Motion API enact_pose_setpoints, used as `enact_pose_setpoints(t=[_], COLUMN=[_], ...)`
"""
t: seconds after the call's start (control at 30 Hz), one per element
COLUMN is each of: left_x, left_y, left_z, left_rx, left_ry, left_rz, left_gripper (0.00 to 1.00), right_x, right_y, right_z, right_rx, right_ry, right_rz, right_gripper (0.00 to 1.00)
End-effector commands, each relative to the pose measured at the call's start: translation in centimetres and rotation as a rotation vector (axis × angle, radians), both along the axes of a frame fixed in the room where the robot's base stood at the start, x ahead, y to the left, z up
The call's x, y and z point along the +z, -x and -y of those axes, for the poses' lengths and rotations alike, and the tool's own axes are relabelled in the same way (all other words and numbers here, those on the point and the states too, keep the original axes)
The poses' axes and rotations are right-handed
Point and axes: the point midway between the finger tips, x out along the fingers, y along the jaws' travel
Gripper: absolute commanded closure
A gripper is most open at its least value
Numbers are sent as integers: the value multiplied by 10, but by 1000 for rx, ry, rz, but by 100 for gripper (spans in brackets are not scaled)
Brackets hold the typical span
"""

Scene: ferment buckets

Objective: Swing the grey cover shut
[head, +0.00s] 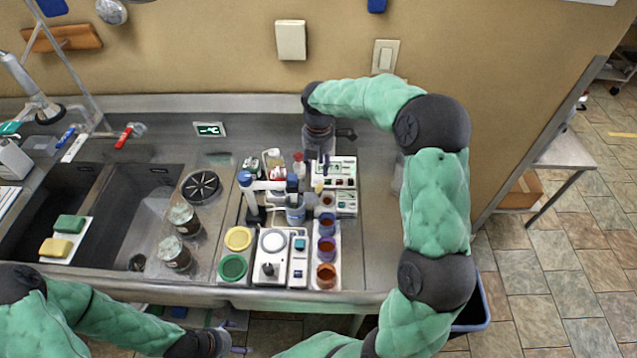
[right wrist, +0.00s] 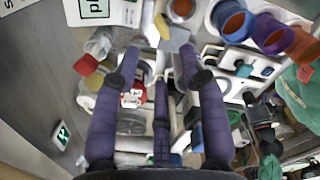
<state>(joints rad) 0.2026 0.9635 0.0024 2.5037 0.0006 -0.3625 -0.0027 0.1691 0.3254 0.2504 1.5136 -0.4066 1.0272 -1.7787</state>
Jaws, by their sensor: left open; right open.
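A small flat grey piece (right wrist: 176,39), which looks like the grey cover, shows in the right wrist view just beyond my fingertips. It seems to stand up at an angle beside a yellow item; its hinge cannot be made out. In the head view I cannot pick it out clearly near the white devices (head: 344,172). My right gripper (right wrist: 159,55) is open with nothing between its fingers; in the head view it hangs over the back of these devices (head: 326,158). My left gripper (head: 238,338) is open and empty in front of the counter's edge.
Cups with orange-brown contents (head: 326,275) stand in a row on a white tray. A white scale (head: 272,272), yellow and green round lids (head: 233,267) and bottles crowd the area. Two jars (head: 174,252) stand by the sink (head: 135,215). Counter right of the devices is clear.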

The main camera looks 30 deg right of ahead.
Motion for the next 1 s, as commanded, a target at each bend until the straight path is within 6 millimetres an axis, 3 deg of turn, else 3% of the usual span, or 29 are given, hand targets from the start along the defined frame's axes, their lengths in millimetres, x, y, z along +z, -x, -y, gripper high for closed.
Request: enact_pose_setpoints(t=[0.2,0.4,0.6,0.93,1.0], left_x=[-7,-11,-13,-13,-13], left_y=[0,0,0,0,0], left_z=[0,0,0,0,0], left_rx=[0,0,0,0,0], left_ry=[0,0,0,0,0], left_rz=[0,0,0,0,0], left_gripper=[14,14,14,14,14], right_x=[-43,-72,-87,-89,-89], right_y=[2,1,0,0,0], right_z=[0,0,0,0,0], right_rx=[0,0,-1,0,0], right_ry=[-1,0,-1,0,0], right_rz=[-7,-3,-2,-2,-2], right_gripper=[57,57,57,57,77])
